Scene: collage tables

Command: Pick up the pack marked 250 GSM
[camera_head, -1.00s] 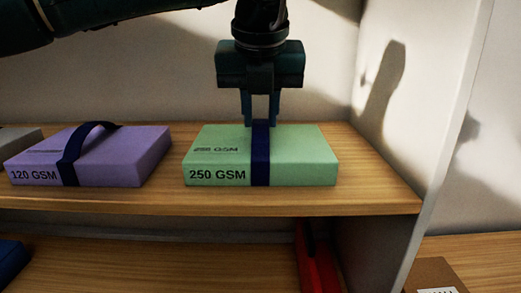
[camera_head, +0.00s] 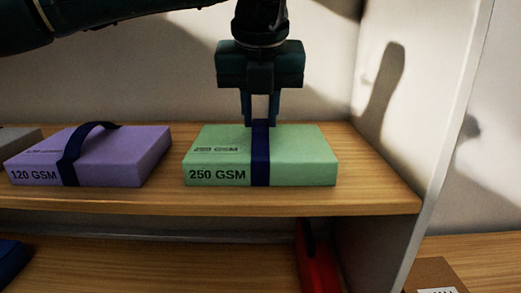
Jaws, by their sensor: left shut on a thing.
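The pack marked 250 GSM (camera_head: 215,160) is a flat green block with a dark blue band (camera_head: 260,172) around it. It rests flat on the upper wooden shelf. My left gripper (camera_head: 260,121) points straight down over the pack's middle, its fingers shut on the band at the top of the pack. The fingertips are partly hidden by the band, and any loop between them is hard to make out. My right gripper is not in view.
A purple pack marked 120 GSM (camera_head: 120,155) with a raised blue strap lies to the left, and a grey pack (camera_head: 18,142) is beyond it. A white side panel (camera_head: 430,130) stands at the right. A red item (camera_head: 317,265) and a blue one (camera_head: 10,262) are below.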

